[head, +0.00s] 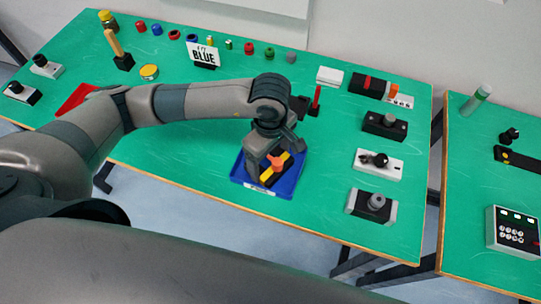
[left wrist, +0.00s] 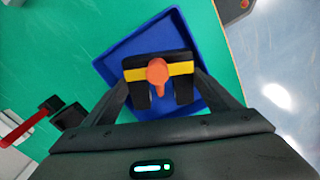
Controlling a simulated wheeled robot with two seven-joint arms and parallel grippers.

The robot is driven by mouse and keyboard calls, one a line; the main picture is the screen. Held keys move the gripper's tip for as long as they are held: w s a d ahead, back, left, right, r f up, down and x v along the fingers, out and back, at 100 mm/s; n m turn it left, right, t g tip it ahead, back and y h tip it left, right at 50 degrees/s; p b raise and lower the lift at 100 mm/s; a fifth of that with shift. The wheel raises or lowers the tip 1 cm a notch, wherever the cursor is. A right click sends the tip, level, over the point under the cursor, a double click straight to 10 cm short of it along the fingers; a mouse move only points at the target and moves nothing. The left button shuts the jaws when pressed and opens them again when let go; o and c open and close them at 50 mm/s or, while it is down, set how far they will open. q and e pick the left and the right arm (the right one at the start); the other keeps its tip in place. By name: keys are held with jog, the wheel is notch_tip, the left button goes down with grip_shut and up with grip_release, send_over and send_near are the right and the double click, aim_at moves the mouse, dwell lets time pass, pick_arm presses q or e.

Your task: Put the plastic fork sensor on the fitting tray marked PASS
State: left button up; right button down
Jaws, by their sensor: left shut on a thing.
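The fork sensor (head: 270,177) is black with a yellow band and an orange knob. In the left wrist view the sensor (left wrist: 158,67) has a forked shape, its two prongs toward my wrist. My left gripper (head: 268,166) points down and is shut on the sensor, with a finger at each side. Sensor and gripper are over the blue tray (head: 240,172), inside its outline; the tray also shows in the left wrist view (left wrist: 150,38). I cannot tell whether the sensor touches the tray floor. The white label on the tray's front is too small to read. My right gripper is out of view.
A red upright handle (head: 315,100) stands behind the tray. The table front left of the tray is clear.

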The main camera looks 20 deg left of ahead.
pick_arm(q)
jog(key=shift+f+b, duration=0.2)
jog(key=shift+b, duration=0.1)
jog(key=o, duration=0.9)
jog(key=shift+r, duration=0.1)
jog(key=shift+o, duration=0.2)
jog(key=shift+r, duration=0.25)
notch_tip(320, 180, up, 10)
jog(key=shift+r+b, duration=0.2)
jog(key=shift+b, duration=0.95)
jog(key=shift+r, duration=0.7)
